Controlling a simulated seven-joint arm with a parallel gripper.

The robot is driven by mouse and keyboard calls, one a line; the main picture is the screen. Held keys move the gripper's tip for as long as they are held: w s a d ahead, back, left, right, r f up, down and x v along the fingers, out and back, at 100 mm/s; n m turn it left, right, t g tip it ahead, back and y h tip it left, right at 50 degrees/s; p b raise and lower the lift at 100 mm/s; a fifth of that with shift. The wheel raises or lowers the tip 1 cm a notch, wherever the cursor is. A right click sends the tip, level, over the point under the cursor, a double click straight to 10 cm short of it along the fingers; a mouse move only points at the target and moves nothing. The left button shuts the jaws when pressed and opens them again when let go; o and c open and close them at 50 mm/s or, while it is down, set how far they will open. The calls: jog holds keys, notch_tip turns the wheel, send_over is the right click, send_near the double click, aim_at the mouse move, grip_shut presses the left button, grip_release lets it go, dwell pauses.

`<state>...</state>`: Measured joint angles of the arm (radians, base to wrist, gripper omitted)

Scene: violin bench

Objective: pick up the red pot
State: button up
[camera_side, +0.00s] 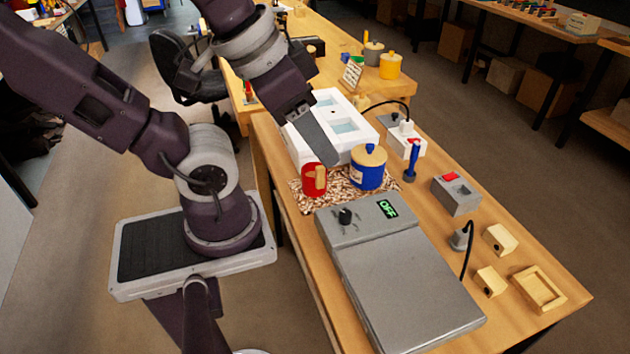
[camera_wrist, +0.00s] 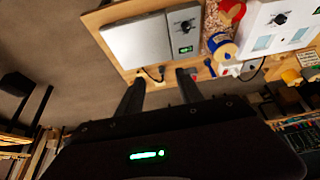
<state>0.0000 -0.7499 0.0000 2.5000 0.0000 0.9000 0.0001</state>
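The red pot (camera_side: 309,187) stands on a speckled mat, with a tan wooden part on its side or top; it also shows at the top edge of the wrist view (camera_wrist: 232,9). A blue pot (camera_side: 367,178) with a wooden lid stands right of it on the mat; it is in the wrist view too (camera_wrist: 222,49). My gripper (camera_side: 324,152) hangs above and behind the red pot in the side view, apart from it as far as I can tell. In the wrist view my gripper (camera_wrist: 160,78) has its two fingers spread with nothing between them.
The speckled mat (camera_side: 339,190) lies between a white box (camera_side: 307,147) with sunken basins and a grey device (camera_side: 410,290) reading OFF. A blue-handled tool (camera_side: 411,162), a grey switch box (camera_side: 456,194) and wooden blocks (camera_side: 500,239) lie to the right. A cable rises beside them.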

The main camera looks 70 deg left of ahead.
jog(key=o, duration=0.8)
jog(key=shift+c, duration=0.2)
jog(key=m+g+y, duration=0.8)
jog(key=m+y, duration=0.3)
send_near(323, 174)
jog(key=s+a+r, duration=0.3)
jog(key=s+r, duration=0.1)
jog(key=a+f+m, duration=0.1)
jog(key=f+m, duration=0.1)
jog(key=f, duration=0.1)
jog(key=w+a+f+m+t+y, duration=0.1)
jog(key=f+m, duration=0.1)
jog(key=f, duration=0.1)
jog(key=w+a+f+m+t+y, duration=0.1)
jog(key=f+m, duration=0.1)
jog(key=m, duration=0.1)
jog(key=shift+w+a+f, duration=0.1)
jog(key=shift+f, duration=0.3)
jog(key=x, duration=0.7)
jog(key=shift+f, duration=0.35)
